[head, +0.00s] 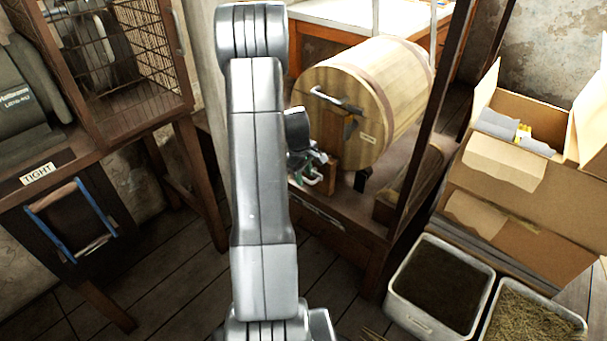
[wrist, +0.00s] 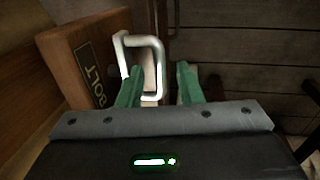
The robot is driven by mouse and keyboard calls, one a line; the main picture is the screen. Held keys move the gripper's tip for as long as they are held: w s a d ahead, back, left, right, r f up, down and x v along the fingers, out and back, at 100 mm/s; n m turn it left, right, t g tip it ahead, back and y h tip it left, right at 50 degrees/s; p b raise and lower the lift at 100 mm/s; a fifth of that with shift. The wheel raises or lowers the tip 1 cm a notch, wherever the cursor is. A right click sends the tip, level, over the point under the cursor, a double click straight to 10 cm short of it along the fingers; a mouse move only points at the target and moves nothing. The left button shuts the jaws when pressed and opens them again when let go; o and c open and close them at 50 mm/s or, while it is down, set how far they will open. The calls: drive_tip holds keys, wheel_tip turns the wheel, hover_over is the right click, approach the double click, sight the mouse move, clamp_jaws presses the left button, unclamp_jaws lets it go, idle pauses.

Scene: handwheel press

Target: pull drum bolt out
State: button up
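The wooden drum (head: 365,85) lies on its side in a dark stand in the head view. The drum bolt's silver D-shaped handle (wrist: 158,62) shows in the wrist view beside a brown block with a BOLT label (wrist: 88,72). My gripper (wrist: 159,70) has two green fingers standing apart. The handle's right bar lies between them, and the left finger overlaps the loop. I cannot tell whether either finger touches the handle. In the head view my gripper (head: 316,168) is low in front of the drum, partly hidden by my arm, and the bolt is hard to make out.
A stand post (head: 432,120) rises right of the drum. A cardboard box (head: 530,165) and tubs of dark material (head: 440,285) and straw (head: 535,320) are at the right. A wooden bench with a TIGHT label (head: 38,173) and a wire cage (head: 145,50) are at the left.

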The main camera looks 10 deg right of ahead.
clamp_jaws()
drive_tip(key=shift+s+a, duration=1.3)
drive_tip(key=shift+a, duration=0.3)
unclamp_jaws()
drive_tip(key=shift+a, duration=0.15)
wheel_tip(320, 180, up, 14)
drive_tip(key=s+a+p, duration=0.1)
drive_tip(key=p, duration=0.2)
drive_tip(key=shift+s+a+f, duration=0.2)
drive_tip(key=shift+s+a, duration=0.1)
drive_tip(key=shift+a, duration=0.1)
